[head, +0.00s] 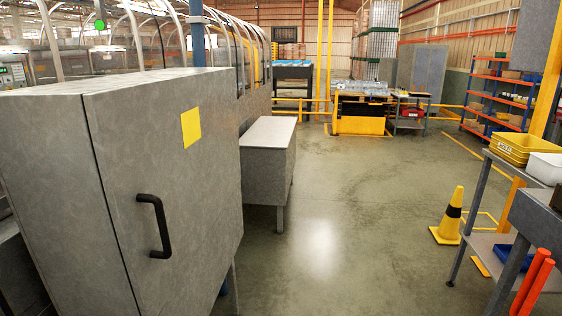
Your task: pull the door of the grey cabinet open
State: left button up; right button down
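The grey cabinet (62,180) stands close at the left of the head view, raised on legs. Its door (170,130) faces right and looks closed, lying flush with the cabinet body along a thin dark seam. A black bar handle (158,226) is fixed upright on the door, near its left edge. A yellow square label (191,126) is on the upper part of the door. Neither of my grippers shows in the head view, and nothing touches the handle.
A lower grey cabinet (268,150) stands just behind. A yellow and black cone (450,215) stands on the floor to the right. A cart with yellow bins (516,149) and orange posts (533,285) is at the right edge. The floor (330,215) between is clear.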

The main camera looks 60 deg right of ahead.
aim_at(167, 150)
jog(key=z, duration=1.35)
